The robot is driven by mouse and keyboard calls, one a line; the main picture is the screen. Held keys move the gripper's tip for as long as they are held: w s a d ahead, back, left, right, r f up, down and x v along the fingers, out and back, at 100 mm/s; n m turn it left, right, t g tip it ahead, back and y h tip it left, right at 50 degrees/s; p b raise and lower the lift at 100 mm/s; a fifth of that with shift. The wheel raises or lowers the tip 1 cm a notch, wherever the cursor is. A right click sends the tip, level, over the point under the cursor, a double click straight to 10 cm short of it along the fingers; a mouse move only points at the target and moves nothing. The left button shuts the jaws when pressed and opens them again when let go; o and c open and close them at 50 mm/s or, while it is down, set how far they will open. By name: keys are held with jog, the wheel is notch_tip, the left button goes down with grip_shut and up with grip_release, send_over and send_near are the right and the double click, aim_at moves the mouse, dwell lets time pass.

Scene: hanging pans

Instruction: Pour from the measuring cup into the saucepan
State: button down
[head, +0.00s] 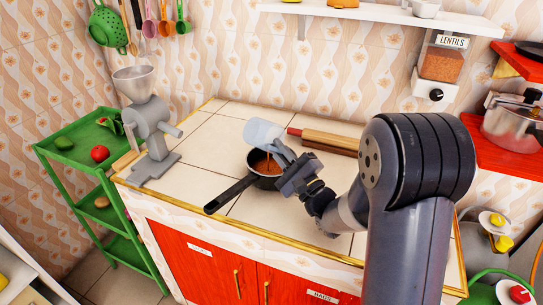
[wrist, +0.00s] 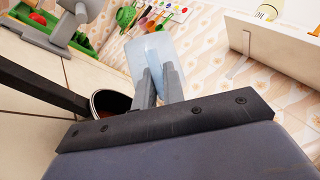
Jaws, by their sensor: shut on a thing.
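The measuring cup (head: 262,133) is clear and bluish and is tilted above the saucepan. My gripper (head: 283,155) is shut on it from the right. In the wrist view the cup (wrist: 149,52) sits between the fingertips of my gripper (wrist: 158,84). The dark saucepan (head: 266,183) stands on the tiled counter under the cup, its black handle pointing to the lower left. Reddish-orange contents show inside the pan, and an orange streak shows just below the cup. In the wrist view the saucepan (wrist: 97,101) is partly hidden behind my gripper. I see no clear liquid level in the cup.
A grey grinder (head: 149,130) stands on the counter at left. A rolling pin (head: 325,140) lies behind the cup. A shelf (head: 390,15) and the lentils dispenser (head: 440,65) are above, at right. Bare tiles (head: 205,150) lie left of the pan.

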jog(key=n+g, duration=0.1)
jog(key=n, duration=0.1)
jog(key=a+n+g, duration=0.1)
jog(key=n, duration=0.1)
jog(key=s+a+n+g+y, duration=0.1)
jog(key=n, duration=0.2)
jog(key=shift+f, duration=0.1)
jog(key=s+a+n+g+h, duration=0.1)
jog(key=a+n, duration=0.1)
jog(key=n, duration=0.2)
jog(key=s+a+f+n+g+h+p, duration=0.1)
jog(key=a+n+h, duration=0.1)
jog(key=n, duration=0.3)
jog(key=s+a+f+n+g+h, duration=0.1)
jog(key=a+n+h, duration=0.1)
jog(key=n, duration=0.3)
jog(key=shift+s+a, duration=0.3)
jog(key=shift+a, duration=0.45)
jog(key=shift+s+a+r+n+h+b, duration=0.25)
jog(key=shift+a+n+h+b, duration=0.1)
jog(key=shift+a+n+h, duration=0.15)
jog(key=shift+s+a+r+n+h+b, duration=0.2)
jog(key=shift+a+n+h+b, duration=0.2)
jog(key=shift+n, duration=0.2)
jog(key=shift+s+a+r, duration=0.1)
jog(key=shift+r, duration=0.1)
jog(key=shift+r, duration=0.1)
